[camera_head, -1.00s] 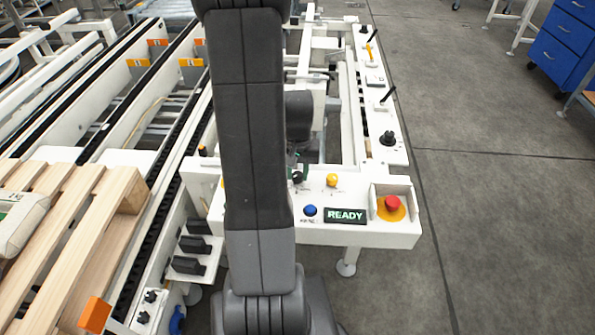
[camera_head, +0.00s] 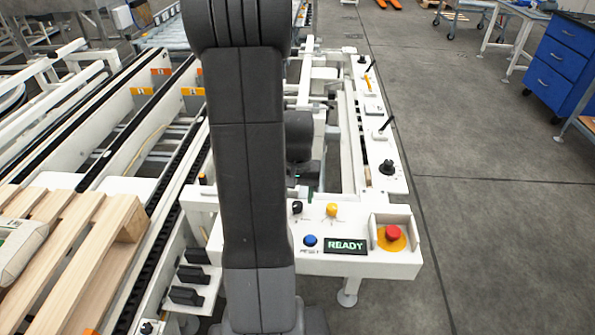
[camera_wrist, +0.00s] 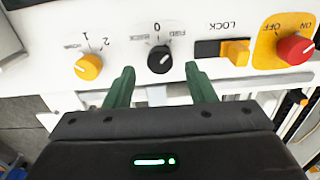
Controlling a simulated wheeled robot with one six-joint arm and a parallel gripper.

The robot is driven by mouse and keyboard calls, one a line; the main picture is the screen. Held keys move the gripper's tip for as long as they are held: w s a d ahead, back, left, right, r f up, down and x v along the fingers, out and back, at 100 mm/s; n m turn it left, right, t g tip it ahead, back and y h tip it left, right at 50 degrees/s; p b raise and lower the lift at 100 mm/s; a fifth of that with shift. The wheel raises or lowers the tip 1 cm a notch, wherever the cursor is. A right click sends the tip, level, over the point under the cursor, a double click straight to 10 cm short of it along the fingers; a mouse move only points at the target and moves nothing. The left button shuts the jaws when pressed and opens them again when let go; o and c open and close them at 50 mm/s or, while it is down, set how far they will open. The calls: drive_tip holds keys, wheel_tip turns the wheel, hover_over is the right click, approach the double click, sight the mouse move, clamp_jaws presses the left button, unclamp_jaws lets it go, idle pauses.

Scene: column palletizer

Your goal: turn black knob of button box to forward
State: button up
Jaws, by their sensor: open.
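The black knob (camera_wrist: 160,59) sits on the white button box (camera_wrist: 120,112) in the wrist view, with labels 0, FWD and BACK around it. The printing appears upside down. A pale mark on the knob looks slanted to the upper right, but its exact setting is hard to read. My gripper (camera_wrist: 160,69) is open. Its two green fingers lie to the left and right of the knob, with gaps on both sides. In the head view the black knob (camera_head: 297,207) shows just right of my arm, which hides the left part of the box.
A yellow knob (camera_wrist: 88,67), an orange LOCK switch (camera_wrist: 236,52) and a red ON/OFF knob (camera_wrist: 294,48) flank the black knob. The head view shows a blue button (camera_head: 310,240), a READY display (camera_head: 345,246) and a red stop button (camera_head: 393,232).

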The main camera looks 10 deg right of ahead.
sight(297, 204)
wheel_tip(297, 204, up, 11)
drive_tip(key=shift+p, duration=0.4)
drive_tip(key=shift+f, duration=0.1)
wheel_tip(297, 204, down, 14)
drive_tip(key=shift+r+b, duration=0.1)
drive_tip(key=shift+b, duration=0.5)
drive_tip(key=shift+r, duration=0.1)
